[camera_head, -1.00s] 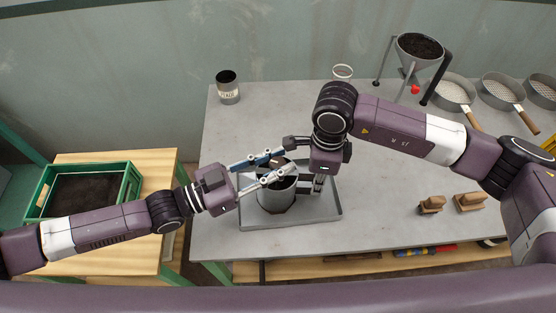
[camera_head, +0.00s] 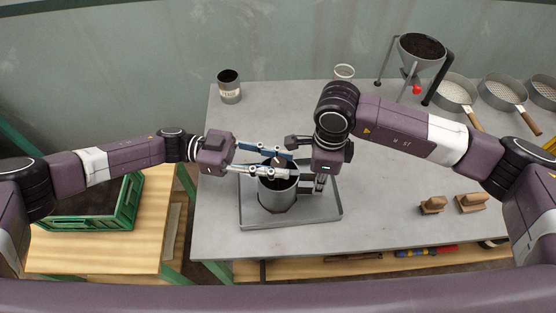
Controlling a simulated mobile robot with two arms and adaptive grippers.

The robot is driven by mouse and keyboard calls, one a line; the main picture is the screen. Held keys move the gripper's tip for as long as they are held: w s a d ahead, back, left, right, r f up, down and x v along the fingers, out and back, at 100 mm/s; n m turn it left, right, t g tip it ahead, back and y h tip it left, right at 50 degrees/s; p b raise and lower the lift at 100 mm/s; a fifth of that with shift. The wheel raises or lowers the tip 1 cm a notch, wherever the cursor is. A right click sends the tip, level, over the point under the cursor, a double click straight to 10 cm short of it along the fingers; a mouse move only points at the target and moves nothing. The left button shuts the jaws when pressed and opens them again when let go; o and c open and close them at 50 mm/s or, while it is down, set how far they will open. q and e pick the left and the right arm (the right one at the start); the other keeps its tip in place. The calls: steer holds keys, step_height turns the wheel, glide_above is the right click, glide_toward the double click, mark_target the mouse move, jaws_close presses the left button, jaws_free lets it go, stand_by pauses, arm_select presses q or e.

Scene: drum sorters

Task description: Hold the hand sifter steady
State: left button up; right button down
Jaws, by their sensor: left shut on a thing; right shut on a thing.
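The hand sifter (camera_head: 278,197) is a grey metal cup with dark material inside, standing upright over a shallow metal tray (camera_head: 245,222). My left gripper (camera_head: 288,166) reaches across the sifter's top from the left, its two long fingers shut on a small brownish part at the top; the fingers hide most of it. My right gripper (camera_head: 311,183) is at the sifter's right side, shut on what looks like its side handle. My own fingers and wrist hide most of that grip.
A labelled dark can (camera_head: 229,87) and a clear glass (camera_head: 344,72) stand at the back. A funnel on a stand (camera_head: 421,58) and several round sieves (camera_head: 455,92) are at the right, with two wooden blocks (camera_head: 432,205) nearer. A green crate (camera_head: 110,218) sits on the left table.

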arm_select(q)
steer(key=shift+s+a+f+m+g, duration=0.1)
steer(key=shift+a+f+m+g, duration=0.05)
steer(key=shift+f+m+g, duration=0.2)
steer(key=shift+r, duration=0.1)
steer(key=o, duration=1.2)
steer(key=shift+r, duration=0.15)
steer(key=v, duration=1.2)
